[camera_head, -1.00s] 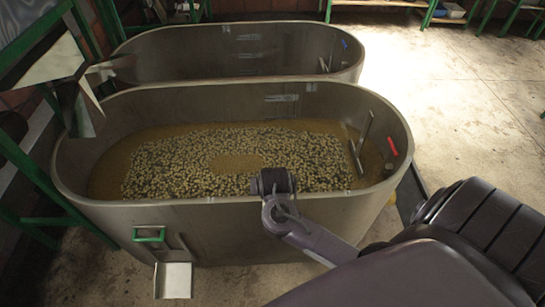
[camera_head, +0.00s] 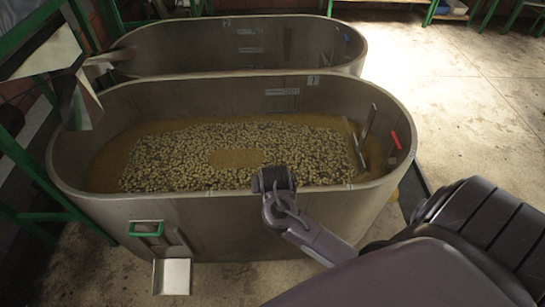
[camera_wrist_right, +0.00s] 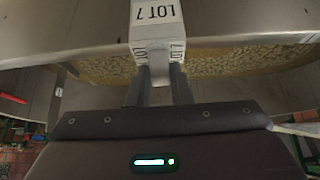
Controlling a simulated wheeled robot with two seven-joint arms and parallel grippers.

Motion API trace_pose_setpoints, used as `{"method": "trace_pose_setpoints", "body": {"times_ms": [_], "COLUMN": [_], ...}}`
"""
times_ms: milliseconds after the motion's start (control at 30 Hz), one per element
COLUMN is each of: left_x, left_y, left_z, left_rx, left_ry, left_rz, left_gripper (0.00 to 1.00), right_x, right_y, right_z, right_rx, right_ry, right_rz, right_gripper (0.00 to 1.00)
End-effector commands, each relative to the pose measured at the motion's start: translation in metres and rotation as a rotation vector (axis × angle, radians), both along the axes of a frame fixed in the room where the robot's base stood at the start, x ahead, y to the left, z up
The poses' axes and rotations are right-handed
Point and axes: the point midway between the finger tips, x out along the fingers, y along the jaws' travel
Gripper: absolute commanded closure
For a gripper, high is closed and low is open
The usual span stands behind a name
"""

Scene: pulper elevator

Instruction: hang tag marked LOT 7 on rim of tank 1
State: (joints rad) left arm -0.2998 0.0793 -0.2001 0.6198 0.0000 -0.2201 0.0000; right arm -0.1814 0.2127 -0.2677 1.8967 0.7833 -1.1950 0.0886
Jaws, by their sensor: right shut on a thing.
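The tag marked LOT 7 (camera_wrist_right: 157,14) is a white piece with black letters, at the top centre of the right wrist view. My right gripper (camera_wrist_right: 157,82) is shut on the tag's lower part. In the head view my right gripper (camera_head: 272,180) is over the near rim of the front tank, right of its middle. The front tank, tank 1 (camera_head: 225,228), is a grey oval with a small 1 marked inside its far wall. The tag is hard to make out in the head view, and I cannot tell whether it touches the rim. My left gripper is not in view.
Tank 1 holds brownish water with floating beans (camera_head: 190,160). A second oval tank (camera_head: 215,50) stands behind it. A red-handled part (camera_head: 395,140) is on the right inner wall. Open floor (camera_head: 460,100) lies right.

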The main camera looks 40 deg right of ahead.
Motion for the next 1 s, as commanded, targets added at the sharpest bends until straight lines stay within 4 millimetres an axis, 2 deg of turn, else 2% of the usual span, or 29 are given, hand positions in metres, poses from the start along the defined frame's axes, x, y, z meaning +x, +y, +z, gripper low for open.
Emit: {"method": "trace_pose_setpoints", "body": {"times_ms": [33, 67, 233, 567, 1000], "left_x": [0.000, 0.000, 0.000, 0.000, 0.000], "left_y": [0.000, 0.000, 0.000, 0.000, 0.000], "left_z": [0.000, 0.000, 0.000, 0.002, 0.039], "left_rx": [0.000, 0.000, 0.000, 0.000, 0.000], "left_ry": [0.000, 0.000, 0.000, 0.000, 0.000], "left_rz": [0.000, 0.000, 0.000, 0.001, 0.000], "left_gripper": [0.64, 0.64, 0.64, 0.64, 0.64], "right_x": [0.000, 0.000, 0.000, -0.001, -0.030], "right_y": [0.000, 0.000, 0.000, 0.001, 0.018], "right_z": [0.000, 0.000, 0.000, 0.004, 0.063], "right_rx": [0.000, 0.000, 0.000, -0.001, -0.003], "right_ry": [0.000, 0.000, 0.000, -0.001, -0.001], "right_rz": [0.000, 0.000, 0.000, 0.001, 0.003], "right_gripper": [1.00, 0.78, 0.56, 0.56, 0.56]}}
